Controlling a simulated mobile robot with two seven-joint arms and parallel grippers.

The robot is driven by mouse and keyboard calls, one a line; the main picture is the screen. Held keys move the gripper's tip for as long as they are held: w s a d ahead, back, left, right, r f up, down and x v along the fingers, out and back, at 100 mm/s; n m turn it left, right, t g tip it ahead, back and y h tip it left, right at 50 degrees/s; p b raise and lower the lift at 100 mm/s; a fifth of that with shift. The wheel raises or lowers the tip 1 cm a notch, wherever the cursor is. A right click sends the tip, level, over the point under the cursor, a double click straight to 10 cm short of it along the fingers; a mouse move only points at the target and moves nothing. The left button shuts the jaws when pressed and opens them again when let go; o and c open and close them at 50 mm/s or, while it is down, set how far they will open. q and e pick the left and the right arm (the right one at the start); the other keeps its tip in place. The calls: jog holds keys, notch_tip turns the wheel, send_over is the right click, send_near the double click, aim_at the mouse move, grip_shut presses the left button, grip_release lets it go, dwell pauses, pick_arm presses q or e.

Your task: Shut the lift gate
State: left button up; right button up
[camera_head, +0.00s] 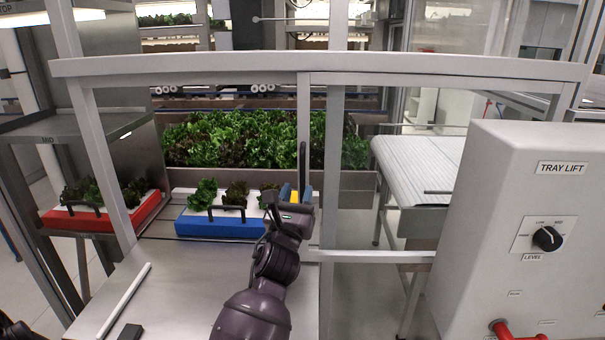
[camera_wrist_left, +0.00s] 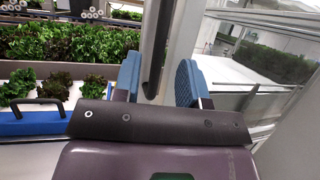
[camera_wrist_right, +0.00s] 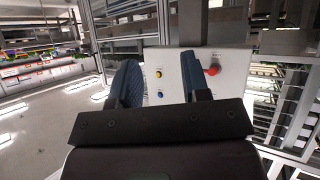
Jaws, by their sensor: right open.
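The lift gate shows as pale metal framing in the middle of the head view; I cannot tell how far it stands open. Its dark upright handle (camera_head: 302,165) is on a pale post, and it also shows in the left wrist view (camera_wrist_left: 155,50). My left gripper (camera_head: 297,197) is at the handle's lower part. In the left wrist view its blue fingers (camera_wrist_left: 160,82) are apart, with the handle showing between them, nearer the left finger. My right gripper (camera_wrist_right: 158,80) is open and empty in the right wrist view, facing a pale panel.
A blue tray (camera_head: 218,229) with lettuces sits behind my left arm. A red tray (camera_head: 75,222) is at the left. The tray lift box (camera_head: 505,200) with a dial stands at the right. A white conveyor (camera_head: 415,165) lies behind. A long rail (camera_head: 400,65) crosses the view.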

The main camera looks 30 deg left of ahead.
aim_at(302, 178)
pick_arm(q)
jog(key=shift+p+x, duration=0.4)
jog(key=shift+x, duration=2.35)
grip_shut()
